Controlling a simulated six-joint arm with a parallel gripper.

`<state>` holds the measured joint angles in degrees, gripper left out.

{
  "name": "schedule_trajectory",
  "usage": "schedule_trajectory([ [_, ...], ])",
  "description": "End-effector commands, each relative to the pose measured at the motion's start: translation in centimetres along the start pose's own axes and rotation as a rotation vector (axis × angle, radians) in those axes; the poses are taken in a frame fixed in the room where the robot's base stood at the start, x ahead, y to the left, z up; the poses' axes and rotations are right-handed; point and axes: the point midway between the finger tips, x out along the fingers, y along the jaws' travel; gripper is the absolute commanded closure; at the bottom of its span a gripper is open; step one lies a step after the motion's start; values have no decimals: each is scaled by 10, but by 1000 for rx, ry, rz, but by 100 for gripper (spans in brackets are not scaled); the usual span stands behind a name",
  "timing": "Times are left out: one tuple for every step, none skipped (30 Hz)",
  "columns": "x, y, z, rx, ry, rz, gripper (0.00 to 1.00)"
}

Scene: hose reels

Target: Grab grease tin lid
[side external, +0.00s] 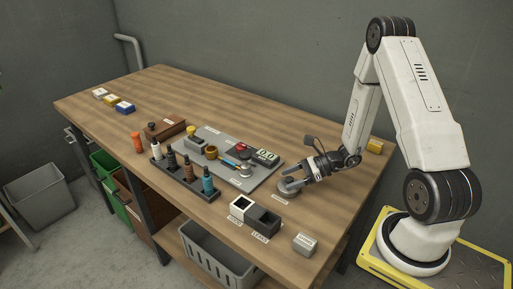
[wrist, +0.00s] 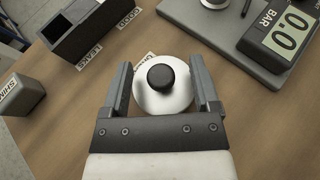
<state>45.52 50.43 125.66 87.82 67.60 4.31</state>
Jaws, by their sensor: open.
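The grease tin lid (wrist: 160,100) is a round silver disc with a black knob (wrist: 161,77) on top. In the wrist view it lies between the two open fingers of my gripper (wrist: 162,88), one finger on each side, with the left finger close to its edge. I cannot tell whether either finger touches it. In the side view my gripper (side external: 299,184) is low over the table's right part, at the grey round tin (side external: 288,187). Whether a tin sits under the lid is hidden in the wrist view.
Two square bins labelled GOOD and LEAKS (side external: 254,216) and a small grey block (side external: 305,244) stand nearby at the front edge. A grey board (side external: 238,178) with a gauge reading 0.0 (wrist: 288,38) lies behind. A rack of bottles (side external: 185,178) stands farther left.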

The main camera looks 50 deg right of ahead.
Motion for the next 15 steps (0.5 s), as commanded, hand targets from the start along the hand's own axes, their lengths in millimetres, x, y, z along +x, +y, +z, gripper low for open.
schedule_trajectory([
  [3,0,0,0,0,2,22],
  [4,0,0,0,0,1,22],
  [6,0,0,0,1,1,22],
  [6,0,0,0,1,0,22],
  [6,0,0,0,1,0,22],
  [6,0,0,-1,1,-1,22],
  [6,0,0,-1,1,-1,22],
  [6,0,0,-1,1,-1,22],
  [6,0,0,-1,1,-1,22],
  [6,0,0,-1,1,-1,22],
  [6,0,0,-1,1,-1,22],
  [6,0,0,-1,1,-1,22],
  [6,0,0,-1,1,-1,22],
  [6,0,0,-1,1,-1,22],
  [6,0,0,-1,1,-1,22],
])
